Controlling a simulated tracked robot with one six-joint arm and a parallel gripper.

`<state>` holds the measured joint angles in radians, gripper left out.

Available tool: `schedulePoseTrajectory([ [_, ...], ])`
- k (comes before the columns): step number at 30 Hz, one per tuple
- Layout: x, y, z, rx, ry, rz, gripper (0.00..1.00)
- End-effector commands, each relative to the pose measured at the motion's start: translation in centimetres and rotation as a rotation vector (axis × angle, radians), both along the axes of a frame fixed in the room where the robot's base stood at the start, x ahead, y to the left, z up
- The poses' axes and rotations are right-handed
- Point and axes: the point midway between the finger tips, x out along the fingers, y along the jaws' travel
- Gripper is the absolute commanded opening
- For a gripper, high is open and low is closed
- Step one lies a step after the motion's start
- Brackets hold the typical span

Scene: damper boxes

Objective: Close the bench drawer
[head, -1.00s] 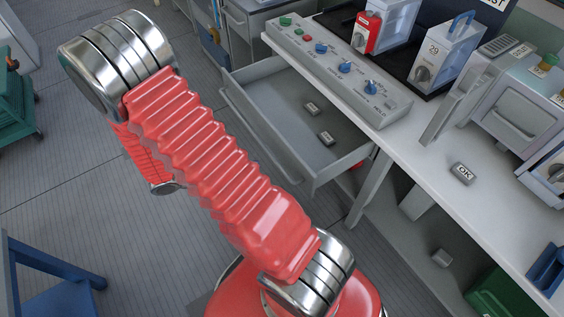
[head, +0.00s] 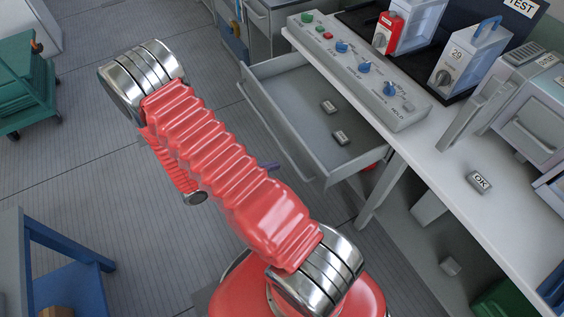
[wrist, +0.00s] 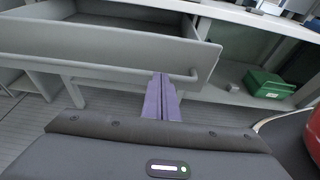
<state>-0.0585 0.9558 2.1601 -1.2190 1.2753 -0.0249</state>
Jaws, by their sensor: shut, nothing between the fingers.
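The grey bench drawer (head: 285,135) stands pulled out from under the bench in the head view, with two small labelled blocks (head: 335,122) inside. In the wrist view the drawer front (wrist: 90,45) fills the upper left, with a long bar handle (wrist: 120,72) across it. My gripper (wrist: 161,78) is shut and empty, its purple fingers pointing at the handle near its right end. In the picture the fingertips overlap the handle's lower edge; I cannot tell whether they touch. In the head view my red arm hides most of the gripper; only a purple bit shows.
The white bench top (head: 455,165) carries a control panel (head: 350,65), boxes with knobs and an OK block (head: 479,182). A green box (wrist: 268,84) sits on the lower shelf. A blue-framed stand (head: 65,260) and a green cart (head: 25,85) are at left. Floor between is clear.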

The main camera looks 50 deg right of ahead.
Motion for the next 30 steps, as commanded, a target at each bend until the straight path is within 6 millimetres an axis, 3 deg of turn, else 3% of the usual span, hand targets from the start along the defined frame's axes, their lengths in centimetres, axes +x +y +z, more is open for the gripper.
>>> schedulePoseTrajectory([
  [21,-2.3,-7.5,-2.5,0.0,0.001,-0.004,0.0],
  [30,-2.6,-8.7,-2.9,0.001,0.0,0.0,0.0],
])
